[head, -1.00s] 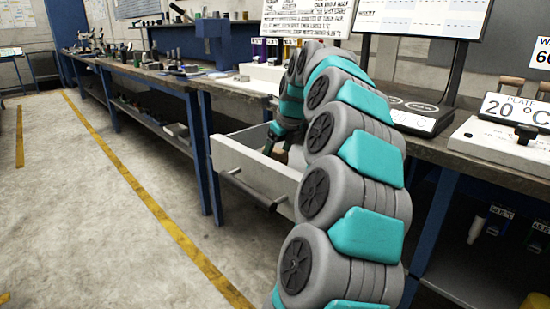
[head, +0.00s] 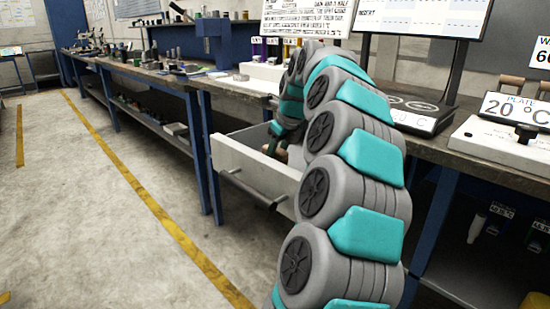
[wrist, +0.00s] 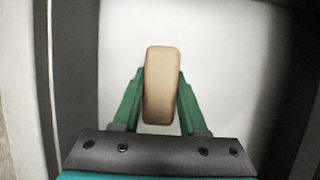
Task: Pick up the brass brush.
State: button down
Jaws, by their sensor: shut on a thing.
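The brush shows in the wrist view as a tan, rounded block (wrist: 162,88), seen from above; no bristles or brass show from this side. My gripper (wrist: 160,76) has its two green fingers closed on the long sides of this block. In the head view my gripper (head: 272,148) reaches down into the open drawer (head: 245,165), and a small tan part of the brush (head: 281,153) shows beside a finger. The drawer front and my arm hide the rest. I cannot tell whether the brush touches the drawer floor.
The drawer walls stand close around my gripper, with a pale bare floor (wrist: 225,60) beside the brush. The drawer handle (head: 255,188) sticks out in front. The workbench (head: 245,92) above carries a white block and signs. The floor at left is clear.

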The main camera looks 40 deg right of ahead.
jog(key=shift+r, duration=0.15)
notch_tip(320, 180, up, 6)
jog(key=shift+f, duration=0.1)
jog(key=shift+r, duration=2)
